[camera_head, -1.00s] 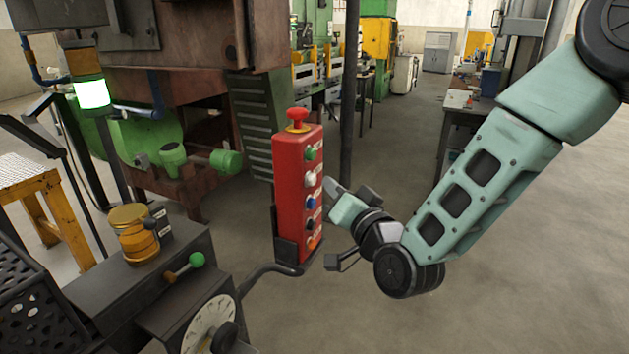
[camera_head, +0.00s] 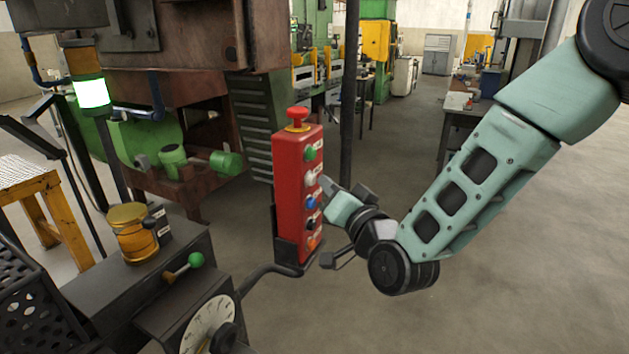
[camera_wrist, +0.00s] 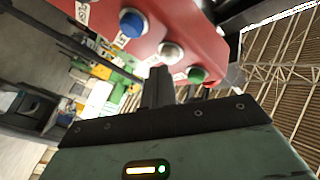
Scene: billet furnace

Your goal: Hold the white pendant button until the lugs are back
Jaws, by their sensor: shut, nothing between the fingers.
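The red pendant (camera_head: 290,190) stands upright in its holder, with a red mushroom knob on top and a column of buttons on its right face. The white button (camera_head: 310,179) is second from the top, between the green button (camera_head: 311,154) and the blue button (camera_head: 311,202). My gripper (camera_head: 326,183) is shut and empty, its tips close in front of the white button. In the wrist view the shut fingers (camera_wrist: 159,82) point at the white button (camera_wrist: 171,51); I cannot tell whether they touch it. I cannot make out the lugs.
A control box with a green-knobbed lever (camera_head: 184,267) and a white dial (camera_head: 209,324) stands at front left. A stack light (camera_head: 92,92) glows whitish green. The pendant's bent arm (camera_head: 262,272) runs below it. Open floor lies to the right.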

